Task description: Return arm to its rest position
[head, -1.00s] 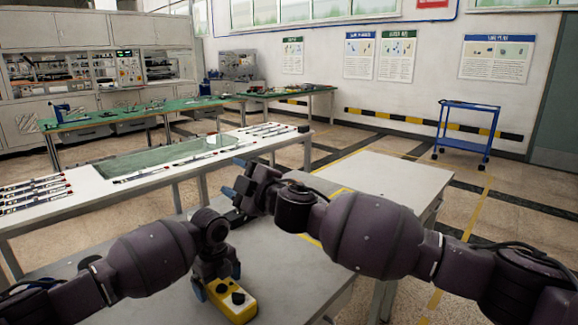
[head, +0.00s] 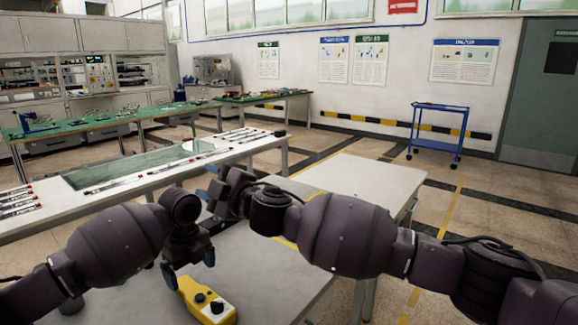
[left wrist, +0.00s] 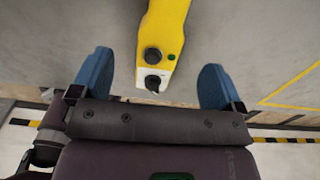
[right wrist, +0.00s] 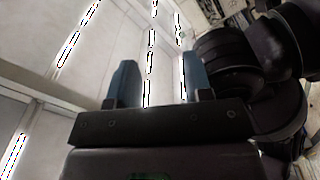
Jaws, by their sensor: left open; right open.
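My left gripper (head: 189,272) is open with blue fingers pointing down, just above and left of a yellow control box (head: 208,303) on the grey table (head: 262,268). My right gripper (head: 205,182) is open and reaches toward the left over the grey table, close to my left arm. In the right wrist view its blue fingers (right wrist: 157,85) are apart and empty.
A white table (head: 150,172) with a glass sheet (head: 130,165) and several thin strips stands beyond the grey table. Green-topped benches (head: 110,118) stand along the back. A blue trolley (head: 437,133) stands at the right wall.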

